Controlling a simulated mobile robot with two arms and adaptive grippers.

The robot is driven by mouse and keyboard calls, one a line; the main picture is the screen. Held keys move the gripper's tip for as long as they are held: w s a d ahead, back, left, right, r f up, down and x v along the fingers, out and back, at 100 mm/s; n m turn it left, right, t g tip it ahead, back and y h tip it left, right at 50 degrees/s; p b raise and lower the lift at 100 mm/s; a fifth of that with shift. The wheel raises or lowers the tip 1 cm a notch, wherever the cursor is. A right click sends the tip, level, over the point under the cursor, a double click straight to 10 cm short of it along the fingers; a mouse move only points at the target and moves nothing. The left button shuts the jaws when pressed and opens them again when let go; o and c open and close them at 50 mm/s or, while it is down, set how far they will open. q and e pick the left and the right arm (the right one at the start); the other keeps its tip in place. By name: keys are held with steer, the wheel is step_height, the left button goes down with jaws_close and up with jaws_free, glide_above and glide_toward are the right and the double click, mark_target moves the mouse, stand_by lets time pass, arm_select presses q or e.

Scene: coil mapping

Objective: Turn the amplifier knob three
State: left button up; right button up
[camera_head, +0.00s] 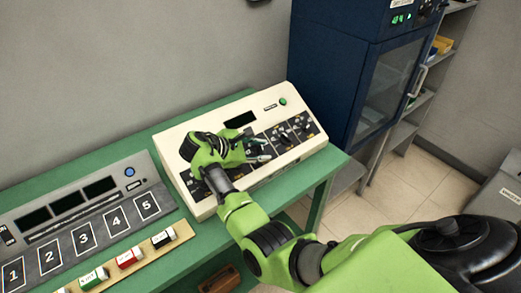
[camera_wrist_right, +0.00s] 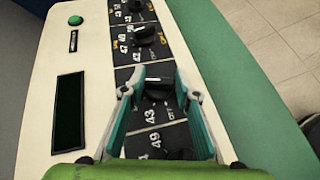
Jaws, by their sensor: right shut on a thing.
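The amplifier is a cream box (camera_head: 185,185) on the green table, with a row of black knobs on dark dial panels. My right gripper (camera_head: 259,152) is over this row. In the right wrist view, its two teal-lined fingers (camera_wrist_right: 157,92) stand on either side of one black knob (camera_wrist_right: 158,87) and are shut on it. Two other knobs, one nearer (camera_wrist_right: 145,35) and one farther (camera_wrist_right: 135,6), lie beyond the fingers towards the green button. Another knob (camera_wrist_right: 181,154) is partly hidden by the gripper at the bottom. My left gripper is not in view.
A dark blue cabinet (camera_head: 335,55) rises just behind right. The amplifier has a dark display (camera_wrist_right: 69,115) and a green button (camera_wrist_right: 75,20).

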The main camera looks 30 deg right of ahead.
steer(key=shift+m+g, duration=0.3)
steer(key=shift+m, duration=0.1)
steer(key=o, duration=1.1)
steer(key=shift+d, duration=0.1)
steer(key=v, duration=0.7)
steer(key=shift+r, duration=0.25)
